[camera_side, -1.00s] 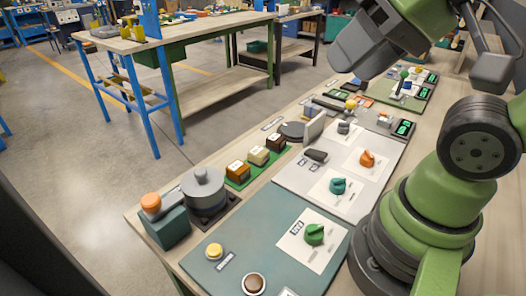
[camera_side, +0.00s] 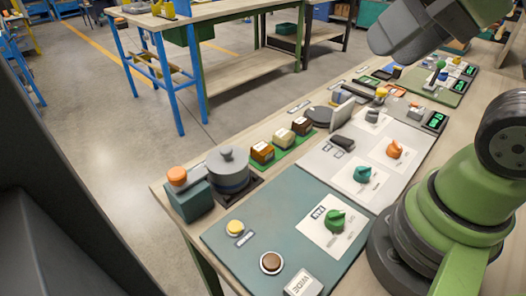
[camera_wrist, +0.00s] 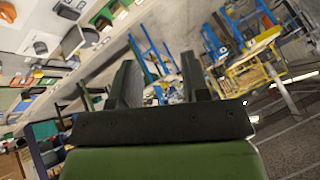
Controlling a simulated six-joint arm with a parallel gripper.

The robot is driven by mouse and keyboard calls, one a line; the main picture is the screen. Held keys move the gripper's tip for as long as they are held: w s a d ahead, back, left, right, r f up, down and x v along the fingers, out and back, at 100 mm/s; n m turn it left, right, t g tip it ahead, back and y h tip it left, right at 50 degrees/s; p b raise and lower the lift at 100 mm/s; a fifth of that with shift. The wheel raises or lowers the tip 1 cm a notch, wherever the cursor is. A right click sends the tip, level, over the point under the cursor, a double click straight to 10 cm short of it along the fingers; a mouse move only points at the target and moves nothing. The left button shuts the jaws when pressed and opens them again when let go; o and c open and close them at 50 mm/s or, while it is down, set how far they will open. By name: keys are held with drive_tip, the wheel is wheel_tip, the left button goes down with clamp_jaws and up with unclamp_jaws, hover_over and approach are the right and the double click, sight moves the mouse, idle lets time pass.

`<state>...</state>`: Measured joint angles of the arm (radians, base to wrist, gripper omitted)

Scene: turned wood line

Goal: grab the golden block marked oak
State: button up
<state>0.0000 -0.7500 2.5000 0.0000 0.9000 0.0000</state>
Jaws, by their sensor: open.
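The golden-brown block (camera_side: 262,153) sits at the near end of a short row on a green mat (camera_side: 290,150). It has a pale label on top, too small to read. Beside it stand a cream block (camera_side: 284,138) and a dark brown block (camera_side: 302,126). My gripper (camera_wrist: 161,75) shows in the wrist view with its two dark fingers apart and nothing between them. It faces the floor and blue-framed benches. In the side view my arm is raised at the upper right, away from the blocks, and the fingers cannot be made out. I cannot pick out the golden block in the wrist view.
A grey lidded pot (camera_side: 228,171) and a teal box with an orange knob (camera_side: 188,194) stand left of the blocks. A round dark disc (camera_side: 318,115) and an upright pale plate (camera_side: 342,112) stand beyond them. Panels with coloured knobs (camera_side: 335,220) lie toward my base.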

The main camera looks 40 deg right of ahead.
drive_tip(key=o, duration=0.6)
drive_tip(key=n+g+h, duration=0.2)
drive_tip(key=n+g, duration=0.2)
drive_tip(key=g, duration=0.3)
hover_over(266, 150)
wheel_tip(266, 150, down, 24)
drive_tip(key=shift+s+a+f, duration=0.1)
drive_tip(key=shift+f, duration=3.1)
